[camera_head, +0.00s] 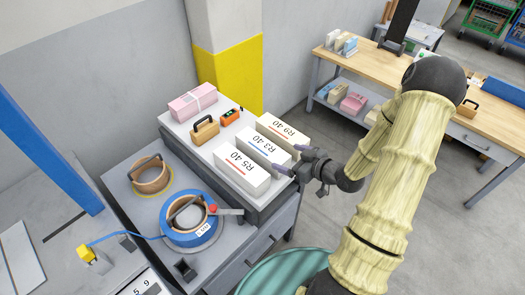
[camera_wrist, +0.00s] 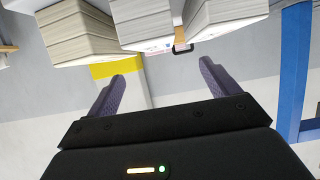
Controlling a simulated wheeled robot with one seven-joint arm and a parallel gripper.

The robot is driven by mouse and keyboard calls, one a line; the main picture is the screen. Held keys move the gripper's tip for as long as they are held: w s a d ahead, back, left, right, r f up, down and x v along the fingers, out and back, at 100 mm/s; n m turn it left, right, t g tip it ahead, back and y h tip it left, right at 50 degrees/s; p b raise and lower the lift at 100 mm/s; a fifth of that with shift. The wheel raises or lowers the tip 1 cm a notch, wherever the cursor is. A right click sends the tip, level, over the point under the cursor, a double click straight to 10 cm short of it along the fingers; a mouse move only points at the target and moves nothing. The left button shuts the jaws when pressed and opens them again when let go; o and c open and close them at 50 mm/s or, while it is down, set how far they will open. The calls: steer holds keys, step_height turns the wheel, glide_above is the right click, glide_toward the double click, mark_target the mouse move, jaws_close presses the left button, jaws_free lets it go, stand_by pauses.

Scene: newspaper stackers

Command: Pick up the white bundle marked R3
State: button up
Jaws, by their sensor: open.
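The white bundle marked R3 (camera_head: 262,153) lies on the raised grey top of a cabinet, between the white bundle marked R9 (camera_head: 284,131) and the white bundle marked R5 (camera_head: 240,173). My gripper (camera_head: 291,160) is at the right-hand ends of the bundles, open and empty, with its purple fingers pointing toward them. In the wrist view three bundle ends show along the top edge; the middle one (camera_wrist: 145,25) seems to be R3, though no marks are readable there. The open fingers (camera_wrist: 162,82) are apart from the bundles, with nothing between them.
A yellow-and-white column (camera_head: 229,80) stands behind. A wooden table (camera_head: 376,65) is at the right.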

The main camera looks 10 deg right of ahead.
steer(key=p, duration=0.1)
glide_toward(262, 145)
steer(key=shift+w+a+f, duration=0.6)
steer(key=shift+a+f, duration=0.1)
steer(key=shift+a, duration=0.15)
steer(key=shift+w+a+p, duration=0.2)
steer(key=shift+w+p, duration=0.1)
steer(key=p+x, duration=0.1)
steer(key=x, duration=0.3)
steer(key=shift+w+d+p, duration=0.1)
steer(key=shift+w+p, duration=0.3)
steer(key=shift+w, duration=0.05)
steer(key=shift+c, duration=0.5)
steer(key=c, duration=1.8)
steer(key=shift+o, duration=0.2)
